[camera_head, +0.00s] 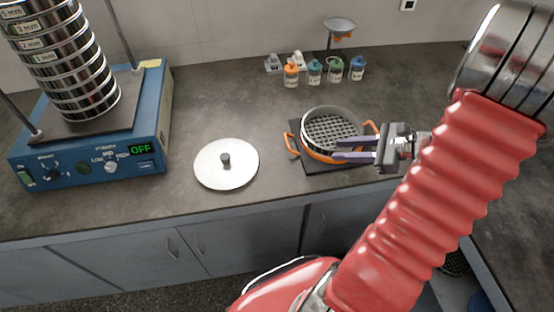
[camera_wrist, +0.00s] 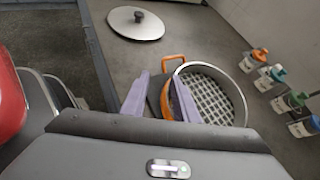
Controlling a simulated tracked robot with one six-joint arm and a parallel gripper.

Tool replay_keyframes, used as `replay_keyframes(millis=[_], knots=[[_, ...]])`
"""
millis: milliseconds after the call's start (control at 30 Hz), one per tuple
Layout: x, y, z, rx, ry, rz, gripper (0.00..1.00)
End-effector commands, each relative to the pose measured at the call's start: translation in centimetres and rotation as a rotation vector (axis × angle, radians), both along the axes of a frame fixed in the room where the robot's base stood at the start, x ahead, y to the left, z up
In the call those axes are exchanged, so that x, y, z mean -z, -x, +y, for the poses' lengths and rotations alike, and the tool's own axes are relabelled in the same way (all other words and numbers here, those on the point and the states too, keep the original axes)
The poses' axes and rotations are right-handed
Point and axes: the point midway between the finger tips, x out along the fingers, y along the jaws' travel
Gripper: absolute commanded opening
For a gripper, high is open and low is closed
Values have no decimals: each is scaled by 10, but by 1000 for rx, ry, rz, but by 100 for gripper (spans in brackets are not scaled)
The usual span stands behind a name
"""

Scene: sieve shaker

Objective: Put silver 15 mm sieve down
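The silver sieve (camera_head: 333,113) with a coarse square mesh sits in or on an orange-handled pan (camera_head: 291,143) on the counter. It also shows in the wrist view (camera_wrist: 236,92). No size label is readable on it. My gripper (camera_head: 337,149) is at the near right side of the sieve, its two purple fingers apart. In the wrist view my gripper (camera_wrist: 158,85) shows a clear gap between its fingers. The right finger overlaps the sieve's rim and the left finger lies outside it. Contact with the rim cannot be told.
A dark square pad (camera_head: 314,170) lies under the pan. A silver lid (camera_head: 226,172) with a black knob lies to the left. A blue shaker (camera_head: 88,170) with a tall sieve stack (camera_head: 66,60) stands farther left, its display reading OFF. Several small jars (camera_head: 314,72) stand behind.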

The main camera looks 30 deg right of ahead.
Motion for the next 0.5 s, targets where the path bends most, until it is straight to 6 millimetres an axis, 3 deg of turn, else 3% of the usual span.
replay_keyframes(millis=[200, 500], knots=[[-24, -7, 65, -286, 215, 6, 27], [-50, 3, 136, -664, 522, -28, 27]])
